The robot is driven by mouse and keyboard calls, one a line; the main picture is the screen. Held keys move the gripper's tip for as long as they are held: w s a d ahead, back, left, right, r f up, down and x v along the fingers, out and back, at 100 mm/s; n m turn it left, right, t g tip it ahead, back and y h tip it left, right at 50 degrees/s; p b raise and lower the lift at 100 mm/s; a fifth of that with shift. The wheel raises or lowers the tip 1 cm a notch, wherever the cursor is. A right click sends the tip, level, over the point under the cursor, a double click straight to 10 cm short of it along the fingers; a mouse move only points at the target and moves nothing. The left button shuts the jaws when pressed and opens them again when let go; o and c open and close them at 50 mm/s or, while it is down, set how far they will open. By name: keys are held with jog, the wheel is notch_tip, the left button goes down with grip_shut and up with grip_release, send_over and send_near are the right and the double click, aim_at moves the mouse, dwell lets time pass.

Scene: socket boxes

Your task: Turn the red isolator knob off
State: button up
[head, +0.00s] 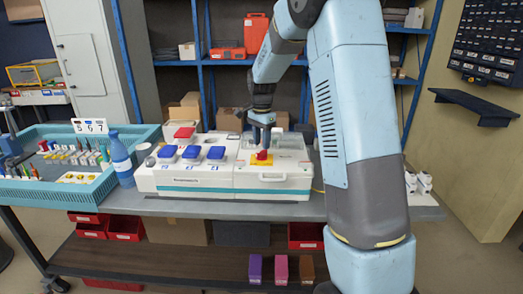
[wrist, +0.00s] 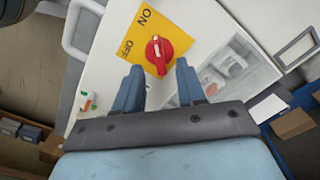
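The red isolator knob (wrist: 159,52) sits on a yellow plate (wrist: 178,18) marked ON and OFF, on a white socket box. In the wrist view its pale pointer mark seems to point toward the ON side, with OFF to its left. The knob also shows in the head view (head: 262,156), on the right-hand white box (head: 272,182). My gripper (head: 263,143) is just above the knob, pointing down. In the wrist view my gripper (wrist: 159,72) is open, its two blue fingers apart, with the knob between and beyond the tips. Whether they touch it cannot be told.
Boxes with blue socket covers (head: 191,152) stand directly left of the knob's box. Further left are a blue bottle (head: 121,160) and a teal tray (head: 100,184) of small parts. White sockets (head: 418,182) lie at the bench's right end. Some grey bench (head: 190,205) is bare in front.

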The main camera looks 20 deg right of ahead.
aim_at(262, 151)
jog(key=shift+f, duration=2)
grip_shut()
